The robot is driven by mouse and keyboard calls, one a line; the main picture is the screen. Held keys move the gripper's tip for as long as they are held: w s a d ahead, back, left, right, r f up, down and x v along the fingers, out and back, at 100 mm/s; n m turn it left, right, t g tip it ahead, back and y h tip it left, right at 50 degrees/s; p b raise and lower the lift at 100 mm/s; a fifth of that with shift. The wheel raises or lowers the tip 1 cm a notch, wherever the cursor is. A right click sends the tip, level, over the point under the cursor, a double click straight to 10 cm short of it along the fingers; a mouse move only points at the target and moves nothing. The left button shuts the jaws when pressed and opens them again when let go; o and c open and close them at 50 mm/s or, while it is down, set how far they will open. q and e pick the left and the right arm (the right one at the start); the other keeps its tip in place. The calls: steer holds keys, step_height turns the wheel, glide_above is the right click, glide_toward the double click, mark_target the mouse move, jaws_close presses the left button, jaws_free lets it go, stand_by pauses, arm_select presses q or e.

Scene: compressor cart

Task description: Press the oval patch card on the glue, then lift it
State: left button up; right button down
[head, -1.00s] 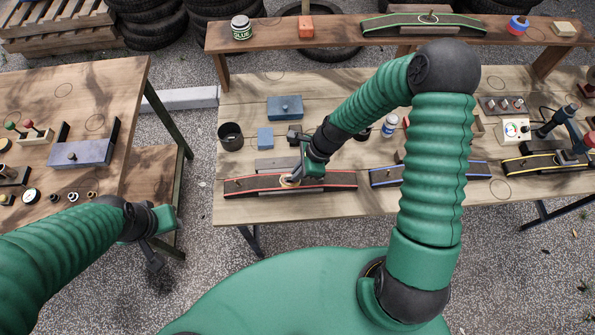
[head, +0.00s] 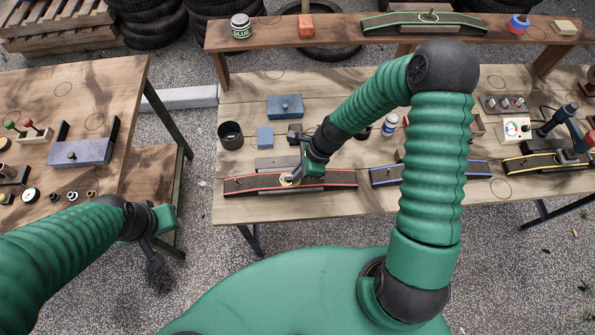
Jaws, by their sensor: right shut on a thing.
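The red-edged dark strip (head: 248,184) lies along the front of the middle table. A small pale oval patch card (head: 287,182) shows at the middle of this strip, partly covered by my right gripper (head: 294,178). My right gripper is shut on the card and points down at the strip. I cannot tell whether the card touches the strip or is just above it. Any glue under the card is hidden. My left gripper (head: 153,259) hangs over the gravel in front of the left table, away from the strip, and its finger opening is not clear.
A blue-edged strip (head: 387,177) and a yellow-edged strip (head: 525,164) lie to the right. Behind are a dark cup (head: 230,136), blue blocks (head: 285,107) and a small white bottle (head: 389,125). A glue jar (head: 241,28) stands on the rear shelf (head: 340,27).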

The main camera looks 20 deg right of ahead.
steer(key=c, duration=1.5)
jaws_free()
steer(key=o, duration=0.5)
steer(key=shift+c, duration=0.2)
step_height(320, 180, up, 4)
steer(key=p, duration=0.4)
steer(key=shift+c, duration=0.2)
